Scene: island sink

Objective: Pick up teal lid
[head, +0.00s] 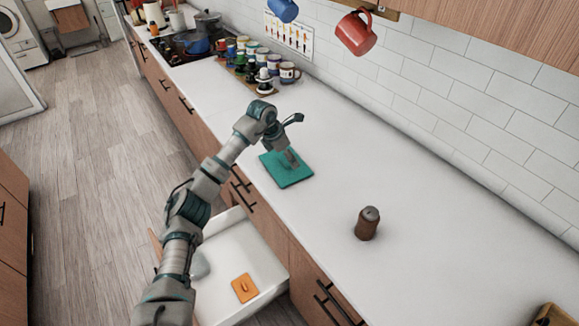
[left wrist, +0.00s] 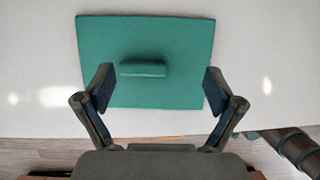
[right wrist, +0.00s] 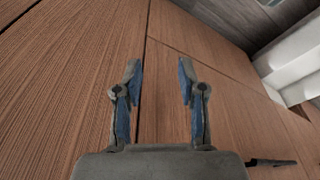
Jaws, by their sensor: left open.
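The teal lid (head: 279,174) is a flat square with a raised bar handle, lying on the white counter near its front edge. It also shows in the left wrist view (left wrist: 180,50), where its handle (left wrist: 143,69) sits between and a little beyond my fingertips. My left gripper (head: 291,158) is over the lid in the head view. In its wrist view the left gripper (left wrist: 157,85) is open, one finger on each side of the handle, with nothing held. My right gripper (right wrist: 160,70) is open and empty in front of brown wood panels; the head view does not show it.
A brown can (head: 367,224) stands on the counter to the right. Below, an open white drawer (head: 262,262) holds an orange square lid (head: 244,288). The counter around the lid is clear.

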